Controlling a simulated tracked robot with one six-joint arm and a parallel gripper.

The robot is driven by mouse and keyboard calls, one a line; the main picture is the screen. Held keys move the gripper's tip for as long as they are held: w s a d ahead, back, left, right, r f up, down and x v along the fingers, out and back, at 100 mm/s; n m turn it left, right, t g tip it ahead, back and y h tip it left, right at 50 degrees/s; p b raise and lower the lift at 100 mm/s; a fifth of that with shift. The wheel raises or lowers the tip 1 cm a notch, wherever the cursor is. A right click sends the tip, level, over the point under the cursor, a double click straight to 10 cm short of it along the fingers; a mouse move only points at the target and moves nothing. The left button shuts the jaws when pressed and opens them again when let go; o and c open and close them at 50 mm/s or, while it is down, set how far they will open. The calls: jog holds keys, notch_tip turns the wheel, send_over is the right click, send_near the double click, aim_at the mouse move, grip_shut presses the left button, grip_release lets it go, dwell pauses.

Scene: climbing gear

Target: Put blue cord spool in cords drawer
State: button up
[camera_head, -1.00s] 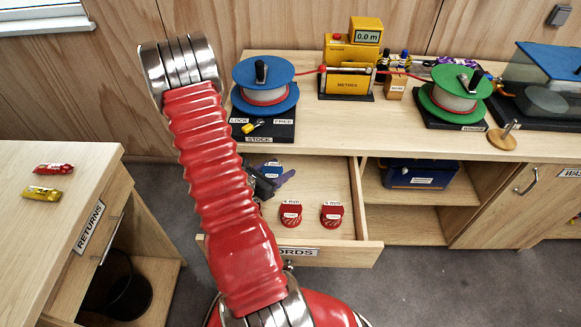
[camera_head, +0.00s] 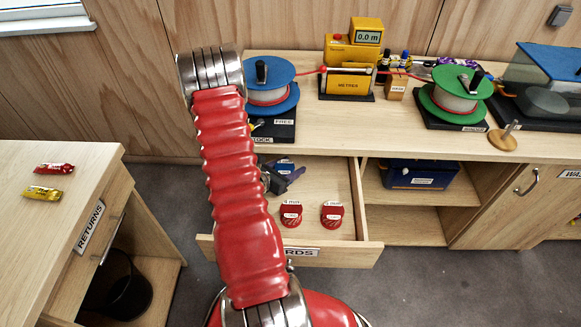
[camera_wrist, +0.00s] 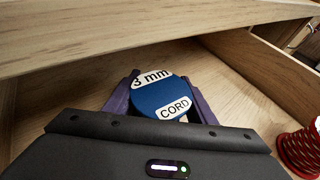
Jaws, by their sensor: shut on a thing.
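The blue cord spool (camera_wrist: 160,97), labelled "3 mm CORD", is between the purple fingers of my gripper (camera_wrist: 152,95) in the wrist view. My gripper is shut on it. In the head view my gripper (camera_head: 284,180) is over the back of the open cords drawer (camera_head: 340,246), with the blue spool (camera_head: 284,166) at its fingers. The drawer's wooden floor shows around the spool in the wrist view. I cannot tell whether the spool touches the floor. My red arm hides the drawer's left part.
Red spools (camera_head: 291,215) lie in the drawer's front; one edge shows at right in the wrist view (camera_wrist: 301,150). The counter (camera_head: 350,132) overhangs the drawer's back. The returns desk (camera_head: 60,225) stands at left.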

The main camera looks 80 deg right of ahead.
jog(key=shift+f, duration=0.1)
jog(key=o, duration=1.1)
jog(key=v, duration=1.2)
jog(key=shift+d+r, duration=0.1)
jog(key=shift+r, duration=0.1)
dwell(0.3)
